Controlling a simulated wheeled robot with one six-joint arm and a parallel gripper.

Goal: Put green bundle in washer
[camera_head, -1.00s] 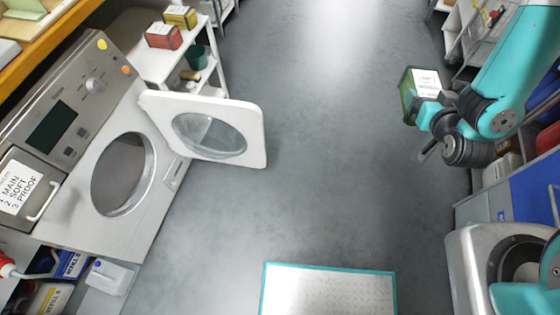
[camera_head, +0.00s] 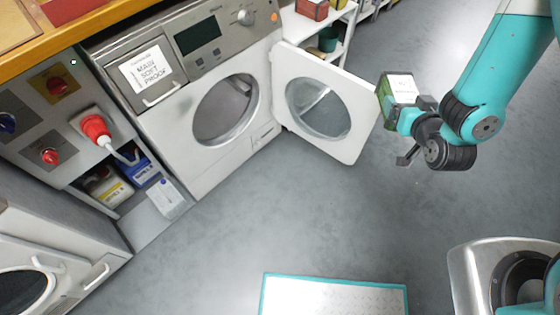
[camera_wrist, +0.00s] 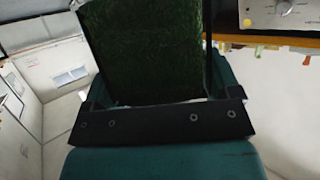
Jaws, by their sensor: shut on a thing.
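The green bundle (camera_head: 386,99) is a boxy green pack with a white label (camera_head: 401,87) on its top. My gripper (camera_head: 394,116) is shut on it and holds it in the air at the right in the head view. In the wrist view the bundle's dark green face (camera_wrist: 145,50) fills the upper middle. The washer (camera_head: 226,108) is a grey and white front loader left of the gripper.
A white shelf unit (camera_head: 345,30) with boxes stands behind the door. Left of the washer are a panel with red plugs (camera_head: 96,128) and detergent containers (camera_head: 143,168). A teal-edged mat (camera_head: 334,295) lies on the floor. The grey floor (camera_head: 300,210) before the washer is clear.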

